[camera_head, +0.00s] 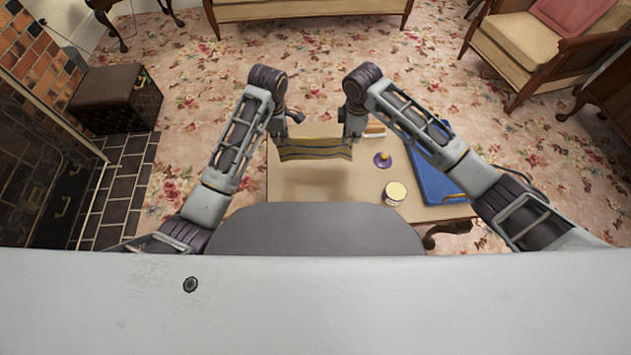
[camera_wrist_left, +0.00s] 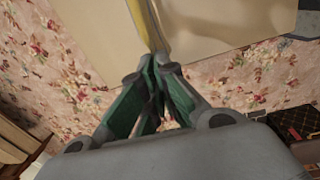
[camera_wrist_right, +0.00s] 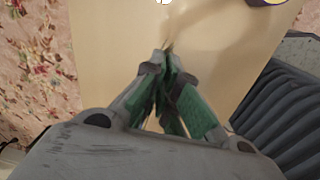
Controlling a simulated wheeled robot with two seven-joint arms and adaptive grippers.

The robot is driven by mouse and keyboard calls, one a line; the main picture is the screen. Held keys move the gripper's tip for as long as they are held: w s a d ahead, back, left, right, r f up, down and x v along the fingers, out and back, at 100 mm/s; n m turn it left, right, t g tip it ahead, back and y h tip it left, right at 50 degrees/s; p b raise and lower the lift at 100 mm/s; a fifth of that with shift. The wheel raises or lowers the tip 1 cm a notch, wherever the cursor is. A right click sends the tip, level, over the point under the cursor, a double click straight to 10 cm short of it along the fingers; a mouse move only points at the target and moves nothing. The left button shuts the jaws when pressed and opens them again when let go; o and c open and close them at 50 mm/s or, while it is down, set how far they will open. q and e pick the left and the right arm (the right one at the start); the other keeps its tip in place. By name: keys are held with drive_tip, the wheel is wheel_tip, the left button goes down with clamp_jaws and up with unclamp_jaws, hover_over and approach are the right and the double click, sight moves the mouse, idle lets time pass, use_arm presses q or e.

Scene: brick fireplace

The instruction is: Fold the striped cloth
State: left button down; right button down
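The striped cloth (camera_head: 315,148), brown, yellow and dark, is stretched as a band between my two grippers over the far part of the table (camera_head: 290,188). It seems raised, with a shadow on the tabletop. My left gripper (camera_head: 279,138) is shut on its left end; in the left wrist view the cloth (camera_wrist_left: 148,28) shows as a narrow strip running up from the closed fingers (camera_wrist_left: 157,66). My right gripper (camera_head: 352,138) is at its right end. In the right wrist view its fingers (camera_wrist_right: 166,55) are closed together, with the cloth hardly visible there.
On the table's right stand a round tin (camera_head: 394,192), a small purple object (camera_head: 382,160) and a blue tray (camera_head: 437,178). A small white-and-orange item (camera_head: 375,131) lies beside my right gripper. The table's left and near middle are clear. An armchair (camera_head: 540,45) stands beyond.

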use_arm(q)
drive_tip(key=shift+w+f+b, duration=0.25)
drive_tip(key=shift+w+b, duration=0.3)
drive_tip(key=shift+b, duration=0.45)
use_arm(e)
drive_tip(key=shift+w+f, duration=0.25)
drive_tip(key=shift+w, duration=0.3)
use_arm(q)
drive_tip(key=shift+w+f+b, duration=0.1)
drive_tip(key=shift+w+b, duration=0.25)
drive_tip(key=shift+b, duration=0.3)
use_arm(e)
drive_tip(key=shift+w, duration=0.35)
